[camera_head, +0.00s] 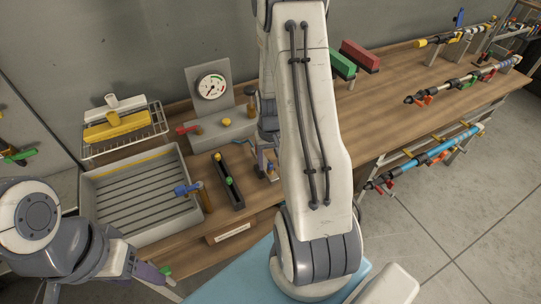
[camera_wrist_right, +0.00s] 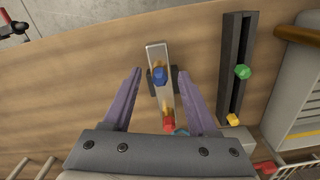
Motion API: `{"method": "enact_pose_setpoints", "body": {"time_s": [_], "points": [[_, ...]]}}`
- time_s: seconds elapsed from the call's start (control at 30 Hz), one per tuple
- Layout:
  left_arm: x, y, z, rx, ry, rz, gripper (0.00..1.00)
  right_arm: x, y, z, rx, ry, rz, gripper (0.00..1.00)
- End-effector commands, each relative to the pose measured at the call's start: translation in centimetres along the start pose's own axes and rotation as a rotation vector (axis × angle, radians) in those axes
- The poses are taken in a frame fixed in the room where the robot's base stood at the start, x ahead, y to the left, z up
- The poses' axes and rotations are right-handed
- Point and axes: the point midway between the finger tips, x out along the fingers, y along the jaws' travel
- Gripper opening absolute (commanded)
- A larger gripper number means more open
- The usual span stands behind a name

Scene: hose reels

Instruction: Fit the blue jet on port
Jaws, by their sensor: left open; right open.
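In the right wrist view, a blue piece (camera_wrist_right: 159,75), likely the blue jet, sits on a narrow metal plate (camera_wrist_right: 155,53). A red piece (camera_wrist_right: 168,122) is lower on the same plate. My right gripper (camera_wrist_right: 162,78) is open, with one purple finger on each side of the plate and nothing clamped. In the head view my right arm hides most of this gripper and part of the plate's area. My left gripper (camera_head: 158,273) is open at the lower left, near the bench front, away from the plate. I cannot tell which part is the port.
A dark slotted rack (camera_head: 231,190) holds small green and yellow pieces beside the plate. Hose wands (camera_head: 465,80) lie on the right.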

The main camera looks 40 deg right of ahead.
Motion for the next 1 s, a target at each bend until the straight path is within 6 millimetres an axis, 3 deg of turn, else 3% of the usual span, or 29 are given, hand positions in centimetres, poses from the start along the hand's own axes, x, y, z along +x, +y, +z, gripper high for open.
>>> {"method": "enact_pose_setpoints", "body": {"time_s": [0.53,0.7,1.0], "points": [[1.3,-0.1,0.1,0.001,0.000,0.000,0.59,-8.9,0.0,-0.1,0.000,0.005,0.000,0.59],[1.4,-0.1,0.1,0.001,0.000,0.000,0.59,-10.1,0.0,0.0,0.000,0.001,0.000,0.59],[1.3,-0.1,0.1,0.001,0.000,0.000,0.59,-10.2,0.0,0.0,0.000,0.000,0.000,0.59]]}}
